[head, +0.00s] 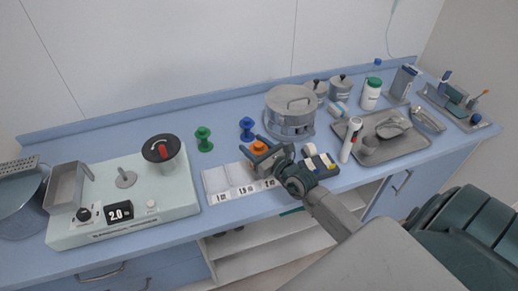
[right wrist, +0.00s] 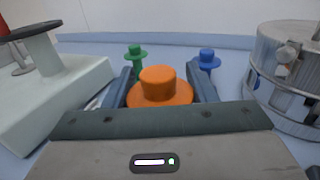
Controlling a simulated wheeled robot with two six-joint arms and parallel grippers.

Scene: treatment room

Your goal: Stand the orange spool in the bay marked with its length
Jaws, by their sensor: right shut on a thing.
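The orange spool (head: 258,147) is between the fingers of my right gripper (head: 260,155), which is shut on it. In the right wrist view the orange spool (right wrist: 159,88) stands upright between the two dark fingers, its top and flange showing. The white bay rack (head: 214,182) lies just in front, with number labels on its front edge that are too small to read surely. The gripper and spool are at the rack's right, rear part and hide some of it. I cannot tell whether the spool touches anything below. My left gripper is not in view.
A green spool (head: 203,139) and a blue spool (head: 247,128) stand behind the rack. A grey round pot (head: 290,110) stands behind the gripper; a metal tray (head: 385,152) is right.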

